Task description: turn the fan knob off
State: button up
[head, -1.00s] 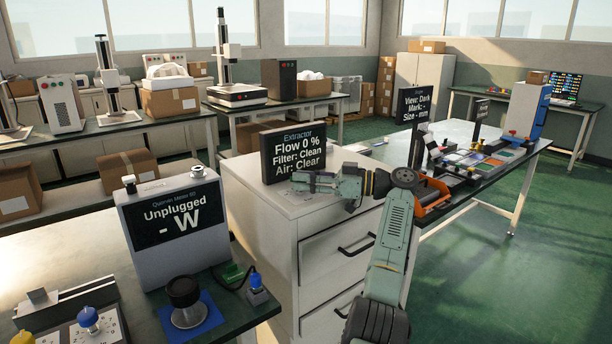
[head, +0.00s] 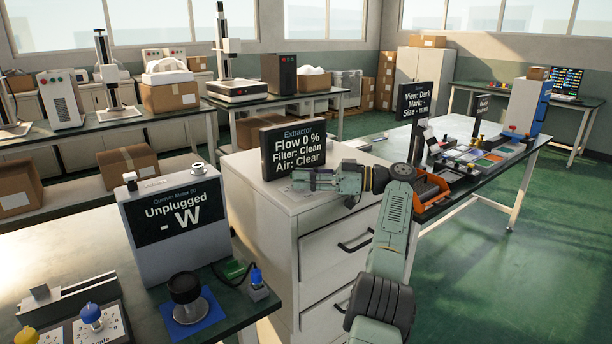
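The extractor display (head: 293,147) stands on the white drawer cabinet (head: 330,195) and reads "Flow 0 %", "Filter: Clean", "Air: Clear". My gripper (head: 299,180) points left over the cabinet top, just in front of the display's lower right part. It looks empty, but its fingers are small and seen side-on, so I cannot tell whether they are open or shut. I cannot make out a knob marked as the fan knob. It may be hidden by my gripper or arm.
On the left bench, a meter box (head: 178,229) reads "Unplugged". A black knob-like part (head: 185,288) stands on a blue pad, near a blue-topped knob (head: 91,316). The right table (head: 458,128) holds signs, an orange holder (head: 431,190) and small coloured parts. Green floor is open at right.

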jog(key=o, duration=0.3)
jog(key=shift+r, duration=0.1)
jog(key=shift+f+m+t+b, duration=0.2)
jog(key=shift+m+t+b, duration=0.2)
jog(key=shift+t+b, duration=0.2)
jog(key=shift+t, duration=0.3)
